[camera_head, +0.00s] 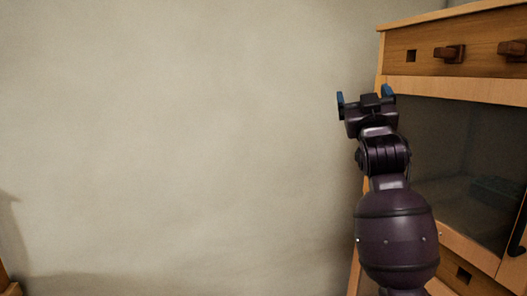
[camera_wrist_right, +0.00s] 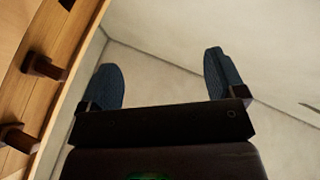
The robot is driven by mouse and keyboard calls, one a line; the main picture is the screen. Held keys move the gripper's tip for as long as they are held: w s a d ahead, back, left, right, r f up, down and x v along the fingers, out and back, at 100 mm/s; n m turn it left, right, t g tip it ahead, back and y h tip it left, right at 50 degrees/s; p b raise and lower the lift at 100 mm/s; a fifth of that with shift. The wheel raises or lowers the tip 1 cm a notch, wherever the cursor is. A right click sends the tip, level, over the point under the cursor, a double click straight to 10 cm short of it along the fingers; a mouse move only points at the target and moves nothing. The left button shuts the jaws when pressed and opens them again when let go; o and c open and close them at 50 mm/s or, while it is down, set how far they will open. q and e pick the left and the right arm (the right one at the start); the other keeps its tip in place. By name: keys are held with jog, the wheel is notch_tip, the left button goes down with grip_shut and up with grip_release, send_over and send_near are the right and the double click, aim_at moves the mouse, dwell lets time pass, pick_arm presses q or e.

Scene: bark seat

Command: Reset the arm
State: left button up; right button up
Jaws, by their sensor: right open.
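My right gripper (camera_head: 364,98) is raised at the right of the head view, in front of the edge of a wooden cabinet (camera_head: 480,88). Its two blue fingertips are apart with nothing between them. In the right wrist view the gripper (camera_wrist_right: 165,82) also shows its two dark blue finger pads spread wide and empty. My right arm runs from the bottom of the head view up to the gripper. My left gripper is in neither view.
The cabinet has a drawer with square brown knobs (camera_head: 449,53) at the top and a dark glass door (camera_head: 460,165) below. The cabinet front also shows in the right wrist view at the left. A plain pale wall (camera_head: 180,130) fills the left and middle.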

notch_tip(320, 180, down, 22)
jog(key=s+n+g+y, duration=0.1)
jog(key=s+g+y, duration=0.2)
jog(key=s+d+f+g, duration=0.1)
jog(key=s+f+g, duration=0.1)
jog(key=s+f, duration=0.4)
jog(key=s+d+f+g, duration=0.1)
jog(key=s+f, duration=0.4)
jog(key=f, duration=1)
jog(key=s+d+f+m+g, duration=0.1)
jog(key=s+f+g, duration=0.2)
jog(key=s+f, duration=0.3)
notch_tip(320, 180, down, 4)
jog(key=shift+s+d+f+b, duration=0.25)
jog(key=shift+s+d+b, duration=0.1)
jog(key=s+d+f+g, duration=0.1)
jog(key=s+f, duration=0.2)
jog(key=s, duration=0.2)
jog(key=s+f+g, duration=0.1)
jog(key=s+f, duration=0.3)
jog(key=s, duration=0.1)
jog(key=s+d+f+g+h, duration=0.1)
jog(key=s+f+g, duration=0.1)
jog(key=s+f, duration=0.2)
jog(key=shift+s+d+f+m, duration=0.2)
jog(key=shift+s+d+m, duration=0.2)
jog(key=shift+s, duration=0.25)
jog(key=shift+c, duration=0.3)
